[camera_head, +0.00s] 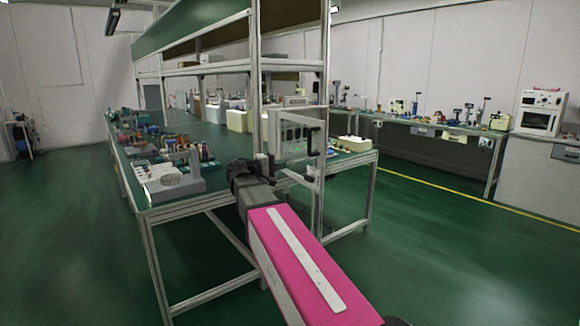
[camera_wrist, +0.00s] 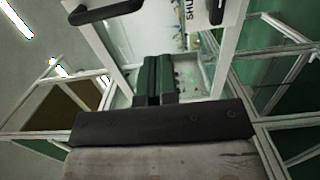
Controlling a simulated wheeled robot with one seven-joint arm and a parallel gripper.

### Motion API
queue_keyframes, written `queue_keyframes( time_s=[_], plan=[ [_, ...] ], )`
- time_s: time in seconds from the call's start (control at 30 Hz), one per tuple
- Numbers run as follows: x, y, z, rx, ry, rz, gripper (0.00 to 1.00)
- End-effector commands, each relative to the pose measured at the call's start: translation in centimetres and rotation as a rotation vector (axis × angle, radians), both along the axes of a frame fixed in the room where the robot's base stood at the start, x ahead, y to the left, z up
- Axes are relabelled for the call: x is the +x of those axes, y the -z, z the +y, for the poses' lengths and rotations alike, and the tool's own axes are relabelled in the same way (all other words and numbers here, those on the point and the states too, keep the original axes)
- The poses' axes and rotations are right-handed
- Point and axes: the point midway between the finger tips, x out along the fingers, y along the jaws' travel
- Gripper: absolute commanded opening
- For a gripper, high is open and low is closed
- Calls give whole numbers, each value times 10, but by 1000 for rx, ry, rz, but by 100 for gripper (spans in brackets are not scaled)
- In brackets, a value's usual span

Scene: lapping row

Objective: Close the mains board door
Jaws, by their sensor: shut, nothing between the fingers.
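The mains board (camera_head: 290,130) is a pale box with a row of switches, fixed to the bench frame's upright. Its door (camera_head: 321,165) is a light-framed panel with a dark handle (camera_head: 313,140), and seems to stand out from the board; I cannot tell how far it is open. In the wrist view the door frame (camera_wrist: 228,50), a black handle (camera_wrist: 105,11) and part of a label are near. My gripper (camera_head: 262,168) is beside the board's lower left. Its green fingers (camera_wrist: 158,62) are shut and empty, pointing between the frame bars; contact is unclear.
The workbench (camera_head: 150,215) carries a grey instrument (camera_head: 172,185) and several small items left of my gripper. A cream block (camera_head: 353,144) is right of the board. A second bench (camera_head: 440,128) runs along the wall. Green floor is open at right.

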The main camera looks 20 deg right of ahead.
Motion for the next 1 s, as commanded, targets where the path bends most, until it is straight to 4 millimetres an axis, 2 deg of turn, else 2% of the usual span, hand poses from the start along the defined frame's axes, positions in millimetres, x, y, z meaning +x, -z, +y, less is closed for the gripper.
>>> queue_keyframes(
  time_s=[0.6,0.8,1.0],
  plan=[
    [24,1,-103,3,2,2,0],
    [28,1,-121,3,0,2,0],
    [29,1,-125,3,-1,2,0]
  ],
)
